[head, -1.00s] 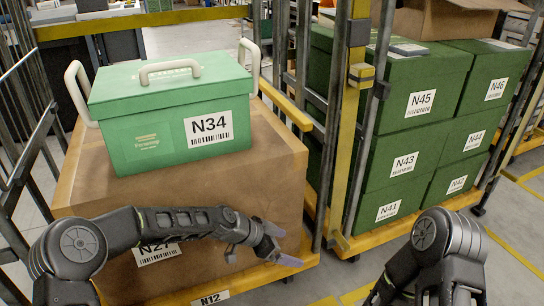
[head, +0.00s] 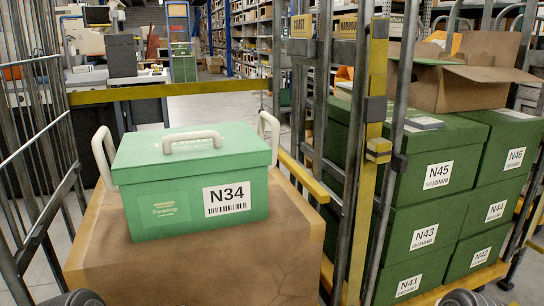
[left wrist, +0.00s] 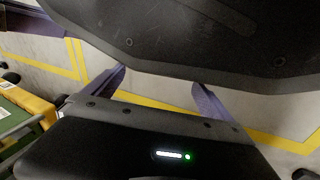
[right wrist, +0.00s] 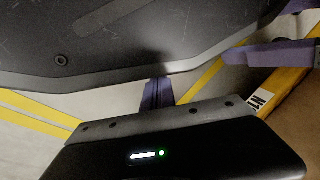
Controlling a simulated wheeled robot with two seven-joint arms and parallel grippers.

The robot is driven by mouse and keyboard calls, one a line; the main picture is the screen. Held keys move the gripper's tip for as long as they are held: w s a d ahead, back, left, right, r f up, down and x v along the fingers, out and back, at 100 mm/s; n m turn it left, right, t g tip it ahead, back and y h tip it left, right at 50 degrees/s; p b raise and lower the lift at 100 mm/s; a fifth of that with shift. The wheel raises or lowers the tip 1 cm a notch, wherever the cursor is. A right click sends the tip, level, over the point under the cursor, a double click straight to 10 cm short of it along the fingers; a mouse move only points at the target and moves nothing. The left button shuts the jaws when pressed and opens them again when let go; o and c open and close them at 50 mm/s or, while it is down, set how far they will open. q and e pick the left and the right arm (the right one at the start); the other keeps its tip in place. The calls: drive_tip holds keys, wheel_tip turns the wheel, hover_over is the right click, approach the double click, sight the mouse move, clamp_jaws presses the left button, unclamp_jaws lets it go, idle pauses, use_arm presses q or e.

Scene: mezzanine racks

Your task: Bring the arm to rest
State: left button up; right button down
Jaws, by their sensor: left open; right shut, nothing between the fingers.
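My left gripper (left wrist: 160,77) shows in the left wrist view with its two purple fingers apart and nothing between them, above a floor with yellow lines. My right gripper (right wrist: 156,80) shows in the right wrist view with its fingers together and empty. Neither gripper is in the head view; only dark rounded parts of my arms show at its bottom edge. The green box N34 (head: 160,212) with white handles sits on a large brown carton (head: 240,258) in the left cart, apart from my arms.
Green boxes such as N45 (head: 430,172) and N43 (head: 410,238) are stacked in the right cart, with an open carton (head: 465,80) on top. A yellow-and-grey post (head: 372,120) stands between the carts. Shelving and an aisle lie behind.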

use_arm(q)
drive_tip(key=s+d+r+g+p, duration=0.1)
drive_tip(key=s+r+p, duration=0.2)
drive_tip(key=r+p, duration=3.3)
drive_tip(key=shift+s, duration=0.2)
use_arm(e)
drive_tip(key=s+a+r, duration=0.1)
drive_tip(key=r, duration=1.7)
drive_tip(key=s+r, duration=0.2)
drive_tip(key=r, duration=1.6)
drive_tip(key=shift+a+r+n+g+y, duration=0.2)
drive_tip(key=shift+a+n+g+y, duration=0.1)
drive_tip(key=shift+a+g, duration=0.1)
